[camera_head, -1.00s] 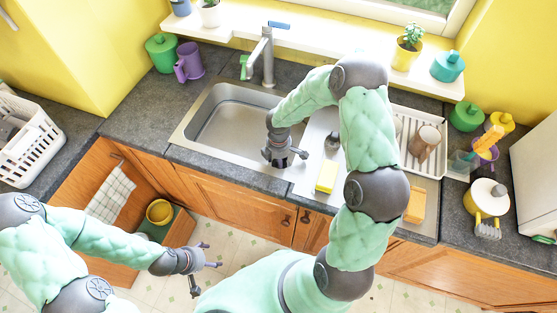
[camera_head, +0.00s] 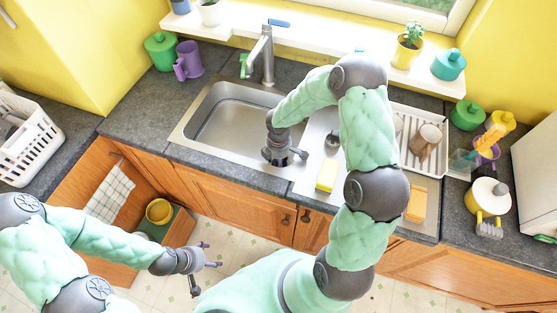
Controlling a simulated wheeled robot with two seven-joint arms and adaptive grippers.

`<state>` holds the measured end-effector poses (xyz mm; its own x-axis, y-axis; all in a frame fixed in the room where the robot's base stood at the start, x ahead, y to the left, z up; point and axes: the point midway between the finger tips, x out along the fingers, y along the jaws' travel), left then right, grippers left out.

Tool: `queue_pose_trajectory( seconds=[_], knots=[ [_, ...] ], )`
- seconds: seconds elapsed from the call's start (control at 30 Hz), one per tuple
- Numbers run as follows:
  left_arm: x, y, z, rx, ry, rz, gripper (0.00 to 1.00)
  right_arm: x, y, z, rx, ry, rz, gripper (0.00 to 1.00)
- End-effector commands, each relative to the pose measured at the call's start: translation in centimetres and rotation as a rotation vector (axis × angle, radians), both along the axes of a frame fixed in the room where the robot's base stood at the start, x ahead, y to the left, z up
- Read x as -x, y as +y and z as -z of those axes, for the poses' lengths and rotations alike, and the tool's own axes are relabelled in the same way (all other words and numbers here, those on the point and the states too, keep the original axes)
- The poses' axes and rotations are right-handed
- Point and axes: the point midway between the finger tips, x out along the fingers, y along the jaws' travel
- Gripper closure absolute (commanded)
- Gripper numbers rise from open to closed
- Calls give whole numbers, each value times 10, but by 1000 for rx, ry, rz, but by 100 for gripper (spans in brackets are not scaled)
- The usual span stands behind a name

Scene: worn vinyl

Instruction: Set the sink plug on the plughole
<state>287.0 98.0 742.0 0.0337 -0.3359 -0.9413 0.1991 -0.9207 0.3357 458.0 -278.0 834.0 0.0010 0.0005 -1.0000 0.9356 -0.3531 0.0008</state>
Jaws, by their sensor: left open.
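The steel sink basin (camera_head: 225,128) is set in the dark counter, and its visible floor looks empty. I cannot make out the plughole; my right arm and gripper cover part of the basin's right side. My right gripper (camera_head: 285,158) points down at the basin's front right edge; its fingers are too small to judge, and I see nothing clearly held. A small dark round thing (camera_head: 332,141) lies on the steel area right of the basin; I cannot tell if it is the plug. My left gripper (camera_head: 208,268) is open and empty, low in front of the cabinets.
The tap (camera_head: 266,58) stands behind the basin. A yellow sponge (camera_head: 326,175) lies right of my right gripper. A dish rack (camera_head: 408,122) holding a brown mug (camera_head: 427,138) stands further right.

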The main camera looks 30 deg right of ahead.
Motion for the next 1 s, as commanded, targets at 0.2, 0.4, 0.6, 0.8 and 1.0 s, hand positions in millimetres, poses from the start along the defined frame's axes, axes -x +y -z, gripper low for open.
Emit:
queue_pose_trajectory(
  seconds=[0.2,0.4,0.6,0.8,1.0],
  knots=[
    [0,0,1,0,0,0,24,0,0,1,0,0,0,25],
    [0,0,1,0,0,0,24,0,0,1,0,0,0,18],
    [0,0,1,0,0,0,24,0,0,1,0,0,0,0],
    [0,0,1,0,0,0,24,1,0,2,-1,2,0,0],
    [0,0,1,0,0,0,24,1,1,2,0,3,0,0]
  ],
)
